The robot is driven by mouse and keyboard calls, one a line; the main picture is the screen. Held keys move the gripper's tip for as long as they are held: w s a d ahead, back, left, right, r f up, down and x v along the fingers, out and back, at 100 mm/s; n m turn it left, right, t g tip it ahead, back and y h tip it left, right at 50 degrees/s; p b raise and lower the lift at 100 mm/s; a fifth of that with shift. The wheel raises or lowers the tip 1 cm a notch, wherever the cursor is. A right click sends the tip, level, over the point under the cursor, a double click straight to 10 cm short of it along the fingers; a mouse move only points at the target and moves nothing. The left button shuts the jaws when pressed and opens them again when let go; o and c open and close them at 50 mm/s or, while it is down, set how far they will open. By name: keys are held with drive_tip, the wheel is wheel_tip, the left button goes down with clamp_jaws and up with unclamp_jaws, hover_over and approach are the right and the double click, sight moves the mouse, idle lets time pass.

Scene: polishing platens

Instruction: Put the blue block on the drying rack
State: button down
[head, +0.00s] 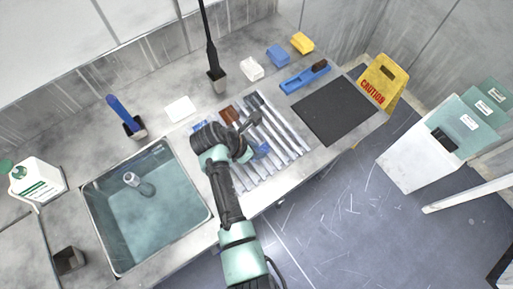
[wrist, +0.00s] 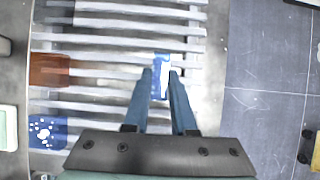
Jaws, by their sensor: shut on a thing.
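My gripper (wrist: 161,82) is shut on a blue block (wrist: 161,66) with a pale patch, held between its fingertips. The drying rack (wrist: 120,22), a row of pale parallel slats, lies below it in the wrist view. The block is over the rack's right part there; I cannot tell whether it touches the slats. In the head view my gripper (head: 254,151) is over the middle of the rack (head: 283,136), and blue (head: 263,149) shows beside it. My arm hides part of the rack.
A brown block (wrist: 49,70) and a white-spotted blue piece (wrist: 46,131) lie at the rack's left. A sink (head: 150,215) is left of the rack, a dark mat (head: 335,110) right. Blue (head: 277,55), yellow (head: 302,43) and white (head: 251,68) pieces stand behind.

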drive_tip(key=shift+f, duration=0.25)
drive_tip(key=shift+f, duration=0.15)
drive_tip(key=c, duration=0.7)
unclamp_jaws()
drive_tip(key=shift+c, duration=0.2)
